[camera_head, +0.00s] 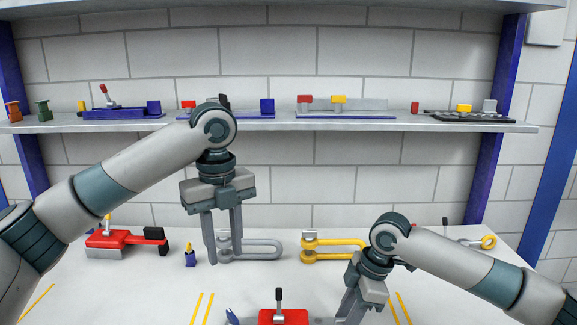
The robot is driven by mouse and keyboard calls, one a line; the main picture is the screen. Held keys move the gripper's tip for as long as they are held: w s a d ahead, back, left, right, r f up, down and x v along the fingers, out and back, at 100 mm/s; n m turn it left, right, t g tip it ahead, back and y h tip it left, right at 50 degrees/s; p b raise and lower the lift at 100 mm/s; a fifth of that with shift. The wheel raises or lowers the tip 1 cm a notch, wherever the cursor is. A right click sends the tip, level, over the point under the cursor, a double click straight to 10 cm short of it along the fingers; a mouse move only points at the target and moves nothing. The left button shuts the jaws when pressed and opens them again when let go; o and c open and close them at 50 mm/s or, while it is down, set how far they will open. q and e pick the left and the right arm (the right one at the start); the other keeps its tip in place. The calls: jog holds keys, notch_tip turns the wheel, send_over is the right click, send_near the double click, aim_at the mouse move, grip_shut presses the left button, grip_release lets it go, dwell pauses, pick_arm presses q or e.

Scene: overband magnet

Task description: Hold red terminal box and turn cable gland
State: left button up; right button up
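A red box (283,317) with a grey collar and an upright black stem (279,297) on top sits at the bottom centre, cut off by the picture's lower edge. It looks like the terminal box with its gland. My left gripper (225,262) points down over the table, left of and beyond the red box. Its fingers are apart with nothing gripped between them. My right gripper (352,316) is low, right of the red box and apart from it. Its fingertips run to the picture's lower edge, so its opening is unclear.
A grey shackle (268,243) lies behind my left gripper, a yellow one (335,242) to its right. A red clamp-like object (108,239) and a small blue item (190,257) stand left. A shelf (340,125) with several parts spans the back.

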jog(key=v, duration=1.1)
jog(key=shift+r, duration=0.3)
notch_tip(320, 180, up, 8)
jog(key=p, duration=0.9)
jog(key=shift+p, duration=0.35)
jog(key=shift+f, duration=0.1)
